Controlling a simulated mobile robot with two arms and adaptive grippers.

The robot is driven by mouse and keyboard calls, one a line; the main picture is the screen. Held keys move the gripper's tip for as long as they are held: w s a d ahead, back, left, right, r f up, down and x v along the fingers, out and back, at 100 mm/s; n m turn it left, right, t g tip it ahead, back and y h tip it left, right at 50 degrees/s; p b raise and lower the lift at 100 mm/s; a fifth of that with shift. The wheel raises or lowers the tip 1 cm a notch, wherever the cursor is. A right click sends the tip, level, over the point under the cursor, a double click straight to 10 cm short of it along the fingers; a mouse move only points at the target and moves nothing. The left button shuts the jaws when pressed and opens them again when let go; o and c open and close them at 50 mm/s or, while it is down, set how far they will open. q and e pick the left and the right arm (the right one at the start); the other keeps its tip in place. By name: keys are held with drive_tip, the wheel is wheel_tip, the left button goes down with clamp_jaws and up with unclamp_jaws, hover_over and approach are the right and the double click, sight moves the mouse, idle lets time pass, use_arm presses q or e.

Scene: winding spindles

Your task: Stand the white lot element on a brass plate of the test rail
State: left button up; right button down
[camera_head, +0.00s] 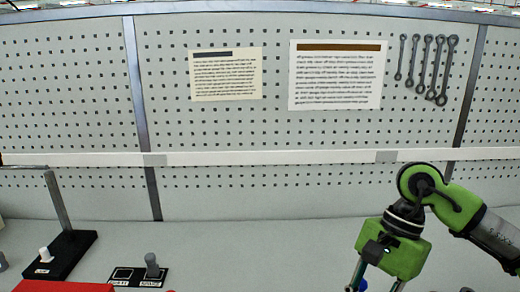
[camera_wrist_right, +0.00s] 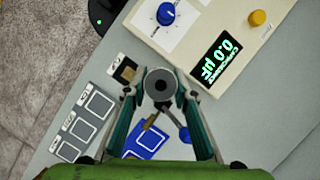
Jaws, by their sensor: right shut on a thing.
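My right gripper (camera_wrist_right: 160,92) is shut on a round, grey element (camera_wrist_right: 160,76) with a dark centre, seen end-on in the wrist view. In the head view my right gripper points down at the bottom right, and its fingertips are cut off by the lower edge. A small white piece (camera_head: 44,255) stands upright on a black base at the left of the head view. A small brass-coloured patch (camera_wrist_right: 128,73) shows on a dark plate beside the held element in the wrist view. I cannot tell whether it belongs to the test rail. My left gripper is not in view.
A beige meter (camera_wrist_right: 200,40) with a lit display and blue knob is beyond the gripper. Labelled grey plates (camera_wrist_right: 82,128) lie left, a blue plate (camera_wrist_right: 148,140) below. A grey knobbed piece (camera_head: 152,264) and a red box (camera_head: 62,286) are at the bottom left.

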drive_tip(key=n, duration=0.2)
drive_tip(key=s+n+h, duration=0.1)
drive_tip(key=n, duration=0.1)
drive_tip(key=n+g+h, duration=0.1)
drive_tip(key=n, duration=0.1)
drive_tip(key=shift+s+d+r, duration=0.15)
drive_tip(key=shift+s+d, duration=0.1)
drive_tip(key=shift+s, duration=0.05)
drive_tip(key=n, duration=0.1)
drive_tip(key=n+h, duration=0.1)
drive_tip(key=n, duration=0.1)
drive_tip(key=s+d+n, duration=0.1)
drive_tip(key=shift+r+n+g+h, duration=0.3)
drive_tip(key=shift+r+n+h, duration=0.05)
drive_tip(key=shift+n+h, duration=0.05)
drive_tip(key=shift+s+f, duration=0.1)
